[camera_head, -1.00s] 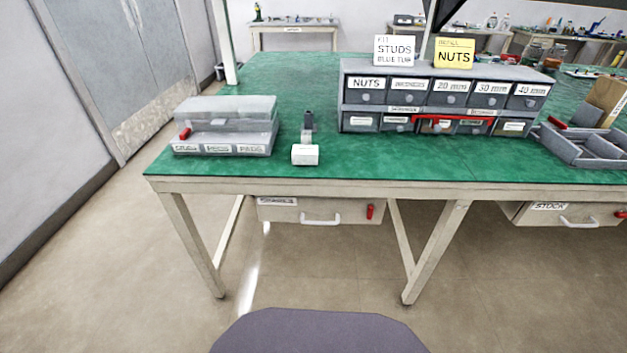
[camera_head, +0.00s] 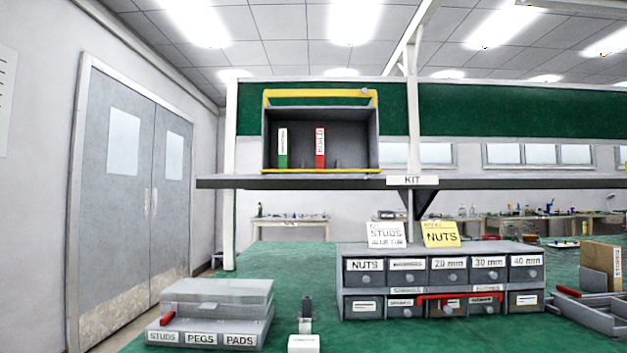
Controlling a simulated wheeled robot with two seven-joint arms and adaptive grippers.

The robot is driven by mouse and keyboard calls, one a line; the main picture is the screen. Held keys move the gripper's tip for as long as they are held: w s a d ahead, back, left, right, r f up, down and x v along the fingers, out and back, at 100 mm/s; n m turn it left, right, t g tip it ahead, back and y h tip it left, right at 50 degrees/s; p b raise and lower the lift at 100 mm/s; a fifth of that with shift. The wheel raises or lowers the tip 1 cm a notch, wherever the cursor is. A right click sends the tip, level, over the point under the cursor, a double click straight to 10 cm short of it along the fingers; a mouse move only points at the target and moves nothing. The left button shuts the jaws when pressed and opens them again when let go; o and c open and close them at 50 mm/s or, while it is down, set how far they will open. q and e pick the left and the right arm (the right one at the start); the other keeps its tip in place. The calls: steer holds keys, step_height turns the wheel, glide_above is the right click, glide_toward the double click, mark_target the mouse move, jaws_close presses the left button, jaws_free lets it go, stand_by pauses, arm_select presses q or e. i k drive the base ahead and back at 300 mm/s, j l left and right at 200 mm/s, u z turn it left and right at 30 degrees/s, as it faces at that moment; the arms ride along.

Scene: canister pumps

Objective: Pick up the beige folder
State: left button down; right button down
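A tan, beige-looking upright item (camera_head: 601,258) with a white label on its edge stands at the far right of the bench, partly behind a grey plate. I cannot tell for sure that it is the beige folder. A grey open-front cabinet (camera_head: 345,135) with yellow bars stands on the upper shelf. It holds a green folder (camera_head: 283,160) and a red folder (camera_head: 320,160), both upright with white labels. I see no beige folder in it. Neither of my grippers is in view.
A long shelf (camera_head: 270,183) spans above the green bench (camera_head: 310,262). A grey drawer unit (camera_head: 440,250) stands mid-bench, with a grey case (camera_head: 215,310) to the left. A grey divided tray (camera_head: 590,312) lies at the right. Double doors (camera_head: 135,190) are at the left.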

mark_target(603, 257)
steer(key=i, duration=0.65)
steer(key=k+l+u, duration=0.15)
steer(key=l, duration=0.25)
steer(key=k+l+u, duration=0.2)
steer(key=l, duration=0.2)
steer(key=k+l+u, duration=0.15)
steer(key=k+l, duration=0.15)
steer(key=z, duration=0.9)
